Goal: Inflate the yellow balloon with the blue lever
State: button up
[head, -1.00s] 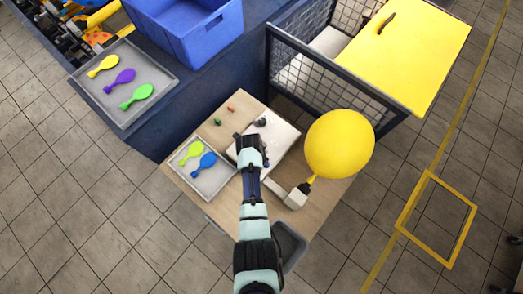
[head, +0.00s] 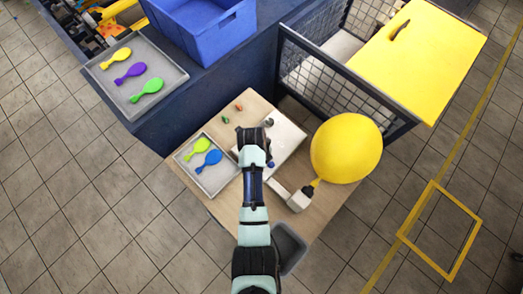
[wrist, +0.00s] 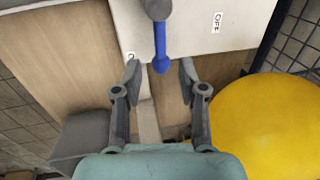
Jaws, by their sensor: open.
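The yellow balloon (head: 346,150) is large and round, with its neck on the nozzle (head: 302,197) at the table's right side. It also shows at the right of the wrist view (wrist: 265,125). The blue lever (wrist: 161,48) hangs from a grey pivot on the white machine (head: 283,138) and points toward my gripper. My gripper (wrist: 159,78) is open. The lever's tip lies between its fingertips in the picture, with gaps on both sides; I cannot tell the depth. In the head view my arm hides most of the lever.
An "OFF" label (wrist: 216,22) is on the machine; another label beside the left finger is partly covered. A small tray (head: 184,157) holds green and blue balloons. A grey bin (head: 291,245) stands by the arm. A mesh cage (head: 330,75) stands behind the table.

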notch_tip(320, 180, up, 6)
jog(key=shift+s+a, duration=0.4)
jog(key=shift+s, duration=0.05)
dwell(0.8)
